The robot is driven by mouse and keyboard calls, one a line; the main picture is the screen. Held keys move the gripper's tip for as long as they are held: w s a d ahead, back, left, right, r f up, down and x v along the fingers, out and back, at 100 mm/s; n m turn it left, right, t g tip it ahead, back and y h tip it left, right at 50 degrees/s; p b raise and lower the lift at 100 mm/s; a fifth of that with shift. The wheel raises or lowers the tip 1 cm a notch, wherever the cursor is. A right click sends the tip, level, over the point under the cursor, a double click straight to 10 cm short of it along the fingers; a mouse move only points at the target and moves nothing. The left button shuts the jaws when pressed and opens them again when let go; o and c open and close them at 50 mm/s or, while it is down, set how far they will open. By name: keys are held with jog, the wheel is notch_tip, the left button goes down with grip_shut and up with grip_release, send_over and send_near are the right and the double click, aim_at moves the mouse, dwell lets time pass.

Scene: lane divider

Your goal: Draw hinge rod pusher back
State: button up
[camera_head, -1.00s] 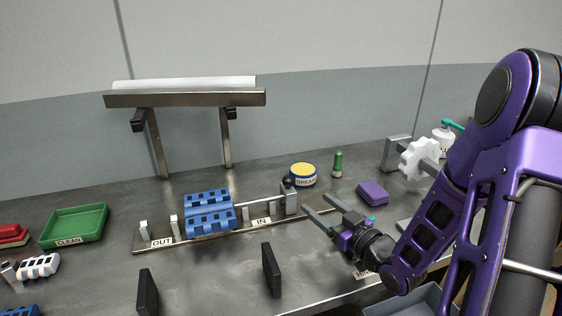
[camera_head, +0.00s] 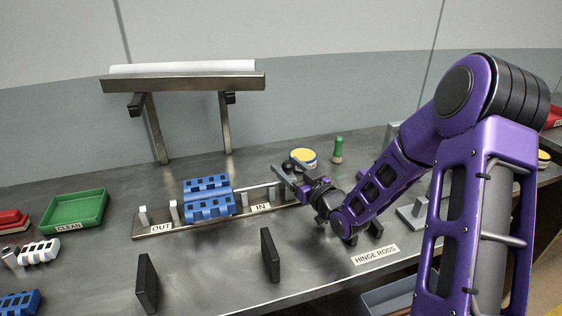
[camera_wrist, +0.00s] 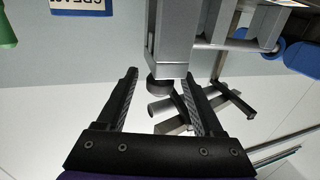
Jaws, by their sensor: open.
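The rail fixture (camera_head: 184,228) lies on the bench with OUT and IN labels, and a blue hinged block (camera_head: 208,197) sits on it. The pusher is at the IN end, mostly hidden behind my gripper in the head view. In the wrist view, the pusher's grey metal block (camera_wrist: 172,45) and dark round knob (camera_wrist: 160,87) show. My gripper (camera_head: 284,180) is open at the IN end of the rail. In the wrist view its two fingers (camera_wrist: 158,85) stand on either side of the knob, with visible gaps; I cannot tell whether either touches.
A yellow-lidded grease tin (camera_head: 304,158) and a green bottle (camera_head: 338,150) stand behind my gripper. Two dark upright plates (camera_head: 270,256) stand in front of the rail. A green CLEAN tray (camera_head: 75,212) is at the left. A metal shelf (camera_head: 185,82) overhangs the back.

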jog(key=shift+x, duration=1.9)
grip_shut()
